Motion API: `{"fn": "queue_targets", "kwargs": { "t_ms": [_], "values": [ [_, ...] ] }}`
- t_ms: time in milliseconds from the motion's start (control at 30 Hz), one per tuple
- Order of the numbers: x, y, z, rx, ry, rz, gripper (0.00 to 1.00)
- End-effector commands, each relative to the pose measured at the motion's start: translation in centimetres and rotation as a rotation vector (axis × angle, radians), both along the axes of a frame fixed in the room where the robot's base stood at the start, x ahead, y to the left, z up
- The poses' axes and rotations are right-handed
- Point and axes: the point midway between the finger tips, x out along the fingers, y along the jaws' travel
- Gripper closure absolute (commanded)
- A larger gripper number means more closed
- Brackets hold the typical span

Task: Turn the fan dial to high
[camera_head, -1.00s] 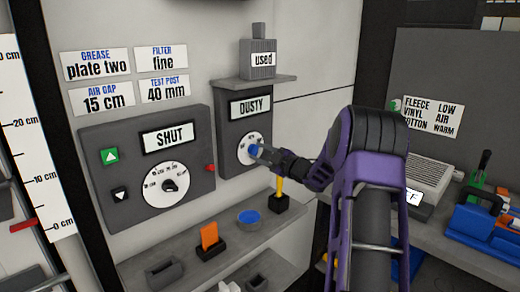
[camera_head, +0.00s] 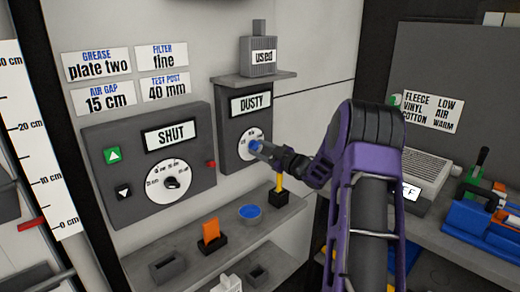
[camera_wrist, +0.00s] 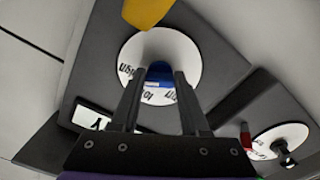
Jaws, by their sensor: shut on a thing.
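The fan dial is a round white face (camera_head: 243,151) with a blue knob (camera_head: 255,146), set on the dark grey panel (camera_head: 233,172) marked DUSTY. In the wrist view the white face (camera_wrist: 185,50) carries lettering around its edge, partly covered by the fingers. My gripper (camera_head: 259,148) reaches the dial from the right. In the wrist view my gripper (camera_wrist: 160,76) has one finger on each side of the blue knob (camera_wrist: 159,72), shut on it. The knob's pointer and exact setting cannot be read.
A larger panel (camera_head: 130,205) marked SHUT, with its own dial (camera_head: 158,188) and a red button (camera_head: 211,164), is at left. Below, a shelf (camera_head: 185,250) holds an orange piece (camera_head: 211,232), a blue-topped round pot (camera_head: 249,212) and a yellow-handled tool (camera_head: 279,182).

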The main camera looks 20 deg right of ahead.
Motion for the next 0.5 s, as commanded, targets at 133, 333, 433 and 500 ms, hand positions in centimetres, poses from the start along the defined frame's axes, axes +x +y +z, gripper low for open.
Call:
{"fn": "queue_targets", "kwargs": {
  "t_ms": [133,333,433,500],
  "values": [
    [0.0,0.03,0.01,0.003,0.0,0.0,1.0],
    [0.0,0.02,0.0,0.002,0.0,0.0,0.3],
    [0.0,0.02,-0.01,0.001,0.0,0.0,0.25],
    [0.01,0.01,0.0,0.001,0.0,0.0,0.25]
  ]
}}
